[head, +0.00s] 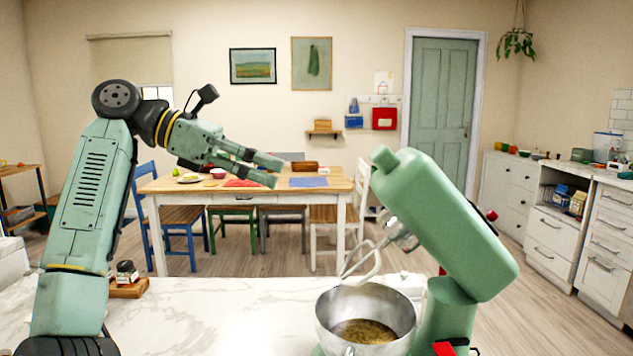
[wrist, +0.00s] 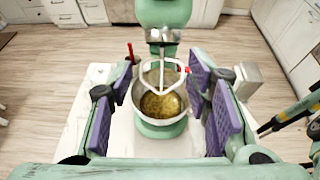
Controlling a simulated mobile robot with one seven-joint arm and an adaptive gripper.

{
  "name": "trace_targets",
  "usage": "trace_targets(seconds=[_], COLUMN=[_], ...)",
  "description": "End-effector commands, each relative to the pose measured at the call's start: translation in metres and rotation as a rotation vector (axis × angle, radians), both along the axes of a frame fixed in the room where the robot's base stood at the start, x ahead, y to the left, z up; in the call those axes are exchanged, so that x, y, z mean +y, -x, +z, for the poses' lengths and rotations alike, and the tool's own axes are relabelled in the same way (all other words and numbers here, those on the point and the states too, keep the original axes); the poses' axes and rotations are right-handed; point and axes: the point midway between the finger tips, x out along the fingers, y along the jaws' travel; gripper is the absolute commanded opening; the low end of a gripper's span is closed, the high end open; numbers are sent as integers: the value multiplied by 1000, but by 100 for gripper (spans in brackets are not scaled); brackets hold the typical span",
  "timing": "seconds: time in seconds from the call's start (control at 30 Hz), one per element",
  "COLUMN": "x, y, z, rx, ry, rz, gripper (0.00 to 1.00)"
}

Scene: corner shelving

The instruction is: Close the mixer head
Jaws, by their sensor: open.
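The green stand mixer stands at the right of the marble counter in the head view, with its mixer head (head: 435,215) tilted up to the left. The whisk-like beater (head: 365,255) hangs from the head above the steel bowl (head: 340,305), which holds a brownish mix. My gripper (head: 278,172) is open and empty, left of the raised head and apart from it. In the wrist view the mixer head (wrist: 165,12) shows at the top, with the bowl (wrist: 140,112) and beater between my open gripper's (wrist: 162,100) purple finger pads.
The white marble counter (head: 220,310) is clear left of the bowl. A small jar on a wooden board (head: 128,288) sits near my arm. A dining table (head: 325,190) with chairs stands behind, and white cabinets (head: 560,215) line the right wall.

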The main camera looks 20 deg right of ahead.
Motion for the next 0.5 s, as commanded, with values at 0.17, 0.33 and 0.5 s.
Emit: trace_targets(seconds=[0.17,0.33,0.5], x=[-13,-41,-70], y=[3,10,17], z=[-8,-19,-31], rx=[1,1,1], ry=[-6,-3,-2], rz=[-2,-4,-4], gripper=[45,45,45])
